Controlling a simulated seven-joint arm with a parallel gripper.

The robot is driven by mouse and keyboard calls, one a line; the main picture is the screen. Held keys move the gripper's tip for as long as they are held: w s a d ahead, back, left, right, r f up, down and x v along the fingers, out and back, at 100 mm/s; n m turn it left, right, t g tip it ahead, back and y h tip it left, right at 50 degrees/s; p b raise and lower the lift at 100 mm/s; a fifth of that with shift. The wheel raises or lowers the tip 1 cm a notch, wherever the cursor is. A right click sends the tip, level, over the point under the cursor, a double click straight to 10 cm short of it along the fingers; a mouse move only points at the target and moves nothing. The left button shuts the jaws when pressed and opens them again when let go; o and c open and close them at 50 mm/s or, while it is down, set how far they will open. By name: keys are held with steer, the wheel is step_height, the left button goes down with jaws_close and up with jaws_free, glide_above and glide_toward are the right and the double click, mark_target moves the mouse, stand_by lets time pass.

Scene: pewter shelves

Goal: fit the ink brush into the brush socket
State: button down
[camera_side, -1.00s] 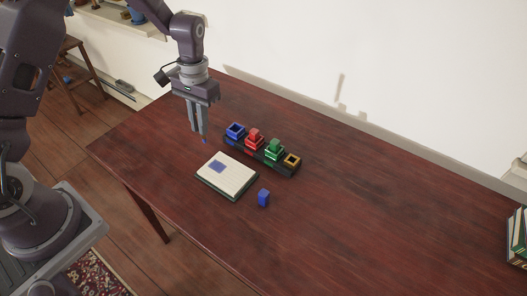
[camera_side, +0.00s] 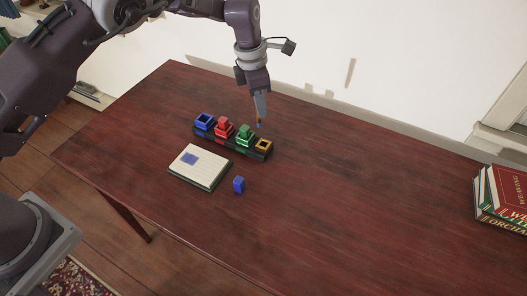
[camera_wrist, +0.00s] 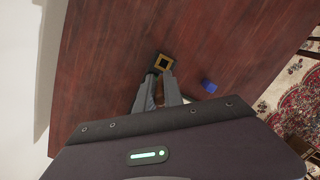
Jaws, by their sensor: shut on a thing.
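My gripper (camera_side: 260,106) is shut on the ink brush (camera_side: 258,122), a thin stick with a tan part and a dark blue tip pointing down. The brush is above the right end of the rack, apart from it. The brush socket (camera_side: 264,151) is a gold square frame at that end, with an open middle. In the wrist view the socket (camera_wrist: 157,61) lies just beyond my fingertips (camera_wrist: 160,78). Most of the brush (camera_wrist: 159,95) is hidden between my fingers there.
A notepad (camera_side: 205,173) and a blue block (camera_side: 239,185) lie in front.

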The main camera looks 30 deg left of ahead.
steer(key=shift+n, duration=0.6)
steer(key=f, duration=0.3)
steer(key=d+f, duration=0.1)
steer(key=f, duration=0.6)
steer(key=shift+w+d, duration=0.1)
steer(key=shift+d, duration=0.05)
steer(key=c, duration=1.5)
jaws_free()
steer(key=shift+f, duration=0.1)
steer(key=shift+o, duration=0.2)
step_height(320, 180, up, 12)
steer(key=s+a, duration=0.1)
